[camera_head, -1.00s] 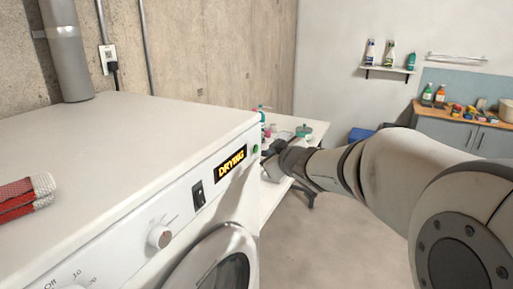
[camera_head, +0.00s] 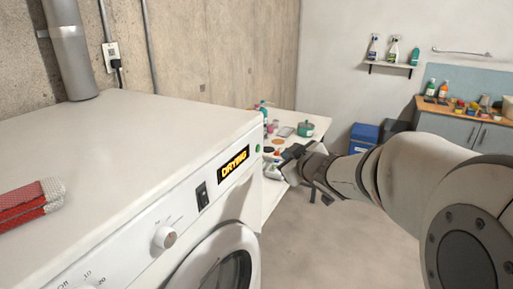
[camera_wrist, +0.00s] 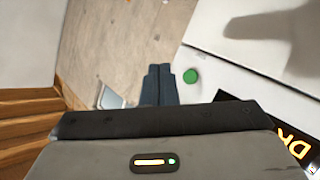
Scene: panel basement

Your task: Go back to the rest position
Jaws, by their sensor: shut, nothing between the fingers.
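My gripper (camera_head: 272,166) is at the right of the dryer (camera_head: 140,130), in front of the machine's lit panel edge. In the wrist view, my gripper (camera_wrist: 158,72) has its two dark fingers side by side, shut and empty. A green button (camera_wrist: 190,76) on the white dryer front shows just right of the fingertips; the fingers look apart from it, though the exact gap cannot be told. The dryer's display (camera_head: 234,166) reads "DRYING".
A red and white cloth (camera_head: 30,202) lies on the dryer top. A blue bin (camera_head: 362,138) and a grey cabinet (camera_head: 455,130) stand at the back. The floor (camera_head: 330,235) in front is clear.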

